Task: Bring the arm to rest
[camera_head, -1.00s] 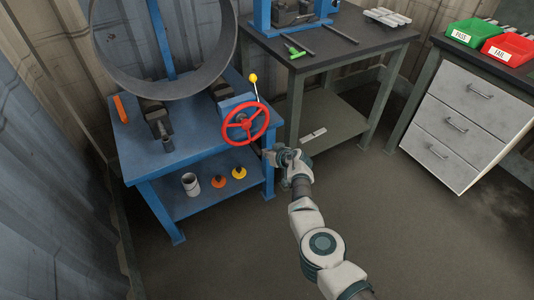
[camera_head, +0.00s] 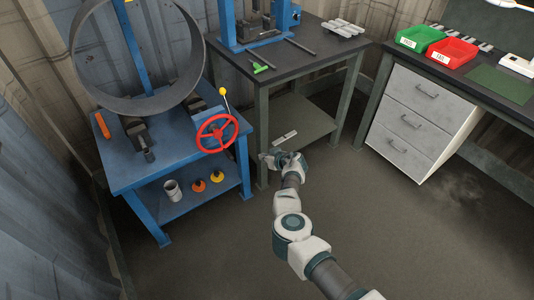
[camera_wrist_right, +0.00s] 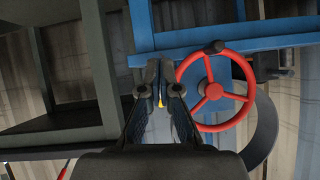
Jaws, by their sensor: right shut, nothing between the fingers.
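My right arm (camera_head: 293,228) reaches up from the bottom of the head view. My right gripper (camera_head: 270,158) is at its far end, in front of the dark table's near leg and to the right of the blue bench. In the right wrist view the gripper's fingertips (camera_wrist_right: 160,68) are close together, with nothing held. The red handwheel (camera_head: 217,132) on the blue bench is up and left of the gripper, apart from it. The handwheel also shows in the wrist view (camera_wrist_right: 215,91), to the right of the fingers. My left gripper is not in view.
The blue bench (camera_head: 150,172) carries a large metal ring (camera_head: 85,95) and a yellow-knobbed lever (camera_head: 223,92). A dark table (camera_head: 330,55) stands behind. A drawer cabinet (camera_head: 410,120) with green (camera_head: 420,38) and red bins (camera_head: 452,52) above is at right. Floor at lower right is clear.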

